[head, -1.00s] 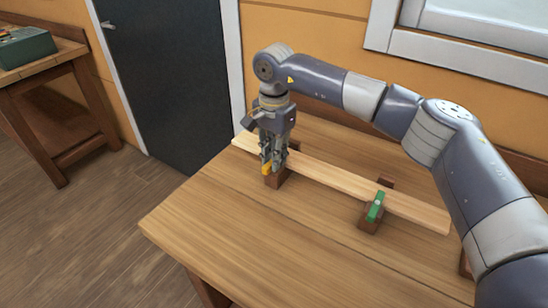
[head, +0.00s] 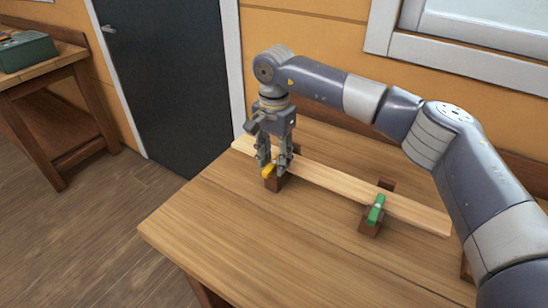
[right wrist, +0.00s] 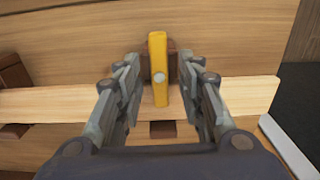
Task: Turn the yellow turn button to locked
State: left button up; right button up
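The yellow turn button (right wrist: 158,55) is a flat bar with a round grey pivot. It sits on a brown block (right wrist: 172,63). In the right wrist view it points crosswise to the pale plank (right wrist: 55,103), its lower end over the plank. In the head view the yellow button (head: 268,172) is partly covered by my right gripper (head: 273,168). That gripper points down, its fingers apart on either side of the button, with visible gaps in the right wrist view (right wrist: 160,112). My left gripper is not in view.
A green turn button (head: 376,209) on a similar block sits further right along the plank. The wooden table (head: 240,235) is clear in front. A dark door (head: 165,75) and a side bench with a green box (head: 25,48) are at the left.

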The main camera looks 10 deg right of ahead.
aim_at(274, 163)
notch_tip(274, 163, up, 12)
dwell(0.6)
jog(key=shift+f, duration=0.1)
